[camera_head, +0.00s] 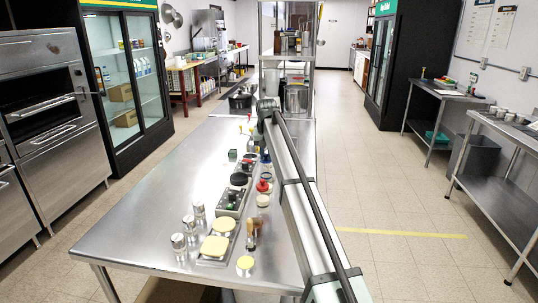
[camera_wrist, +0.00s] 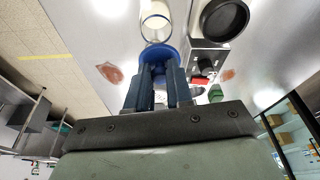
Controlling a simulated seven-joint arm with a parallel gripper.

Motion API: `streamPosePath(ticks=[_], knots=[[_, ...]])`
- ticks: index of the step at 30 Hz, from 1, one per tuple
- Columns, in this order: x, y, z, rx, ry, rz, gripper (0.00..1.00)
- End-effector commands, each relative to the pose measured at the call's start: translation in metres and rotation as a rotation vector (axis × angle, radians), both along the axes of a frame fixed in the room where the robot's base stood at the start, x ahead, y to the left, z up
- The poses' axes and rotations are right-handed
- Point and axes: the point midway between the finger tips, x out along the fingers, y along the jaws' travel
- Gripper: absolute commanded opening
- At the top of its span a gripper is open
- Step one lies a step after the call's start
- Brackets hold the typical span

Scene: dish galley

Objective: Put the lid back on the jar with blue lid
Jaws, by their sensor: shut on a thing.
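My gripper (camera_wrist: 159,72) is shut on a blue lid (camera_wrist: 172,48), which lies between and beyond the fingertips in the wrist view. A clear jar (camera_wrist: 156,22) with cream-coloured contents shows just past the lid; the lid overlaps its near edge in this view. I cannot tell whether lid and jar touch. In the head view the blue lid (camera_head: 266,157) is a small patch beside my arm, over the steel table. The fingers are mostly hidden there by my arm.
On the steel table (camera_head: 160,215) stand a black round dish (camera_wrist: 224,18), a red-topped item (camera_head: 263,186), steel shakers (camera_head: 179,242), a tray with a cream block (camera_head: 214,246) and a yellow-topped jar (camera_head: 245,263). The left part of the table is clear.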

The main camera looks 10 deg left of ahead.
Motion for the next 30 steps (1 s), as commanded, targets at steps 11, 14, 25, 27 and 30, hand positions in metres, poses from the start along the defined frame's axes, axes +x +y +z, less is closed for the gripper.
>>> streamPosePath(ticks=[11,14,25,27,30], knots=[[-0.001,-0.001,-0.026,0.000,0.001,0.000,0.00],[-0.001,-0.001,-0.034,0.000,0.001,0.000,0.00],[0.000,-0.001,-0.057,0.000,0.001,0.000,0.00],[0.000,-0.001,-0.059,0.000,0.000,0.000,0.00],[0.000,-0.001,-0.059,0.000,0.000,0.000,0.00]])
